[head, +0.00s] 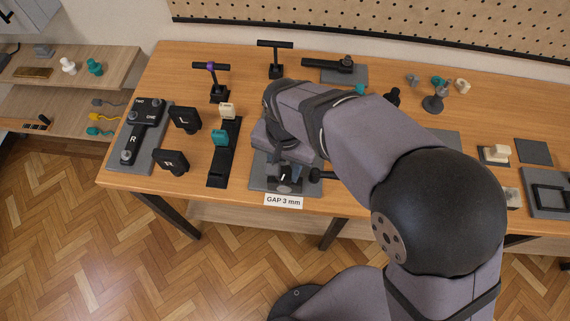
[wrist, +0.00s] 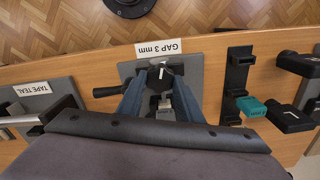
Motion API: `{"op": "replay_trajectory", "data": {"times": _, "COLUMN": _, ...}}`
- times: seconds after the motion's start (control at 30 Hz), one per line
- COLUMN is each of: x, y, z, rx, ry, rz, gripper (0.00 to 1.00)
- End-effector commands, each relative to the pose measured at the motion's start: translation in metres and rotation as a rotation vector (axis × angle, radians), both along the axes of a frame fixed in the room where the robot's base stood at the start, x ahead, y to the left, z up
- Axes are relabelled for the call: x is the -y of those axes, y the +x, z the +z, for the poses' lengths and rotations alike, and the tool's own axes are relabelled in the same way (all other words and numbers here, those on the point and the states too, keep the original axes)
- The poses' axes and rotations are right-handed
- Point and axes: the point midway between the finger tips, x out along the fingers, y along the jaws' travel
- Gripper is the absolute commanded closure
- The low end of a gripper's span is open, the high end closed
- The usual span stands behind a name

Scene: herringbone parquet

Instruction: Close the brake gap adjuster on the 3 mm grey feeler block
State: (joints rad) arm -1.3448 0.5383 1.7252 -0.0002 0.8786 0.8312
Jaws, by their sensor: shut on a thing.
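The brake gap adjuster sits on a grey base plate (head: 258,184) near the table's front edge, behind a "GAP 3 mm" label (head: 284,201). Its black knob (wrist: 160,75) has a white pointer mark. A black handle (head: 320,175) sticks out to the right; it shows at the left in the wrist view (wrist: 107,91). My gripper (wrist: 158,77) points down with its blue-grey fingers closed on the knob's two sides. A small pale grey piece (wrist: 164,104) shows between the fingers; I cannot tell whether it is the feeler block. My arm hides part of the fixture in the head view.
Left of the fixture stands a black rail (head: 216,177) with teal and cream sliders. Black L and R blocks (head: 184,118) stand farther left. A "TAPE TEAL" station (wrist: 38,88) lies on the other side. Two T-handled stands (head: 276,60) are behind.

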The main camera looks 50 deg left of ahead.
Motion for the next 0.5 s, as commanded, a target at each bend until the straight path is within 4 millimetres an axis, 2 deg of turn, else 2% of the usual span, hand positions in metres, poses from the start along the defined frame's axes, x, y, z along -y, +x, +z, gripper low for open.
{"op": "replay_trajectory", "data": {"times": 0.43, "x": -0.0014, "y": 0.0002, "z": 0.0014, "rx": 0.001, "ry": 0.005, "rz": -0.01, "gripper": 0.9}}
{"op": "replay_trajectory", "data": {"times": 0.47, "x": -0.0014, "y": 0.0002, "z": 0.0014, "rx": 0.001, "ry": 0.005, "rz": -0.01, "gripper": 0.63}}
{"op": "replay_trajectory", "data": {"times": 0.5, "x": -0.0014, "y": 0.0002, "z": 0.0013, "rx": 0.001, "ry": 0.004, "rz": -0.01, "gripper": 0.53}}
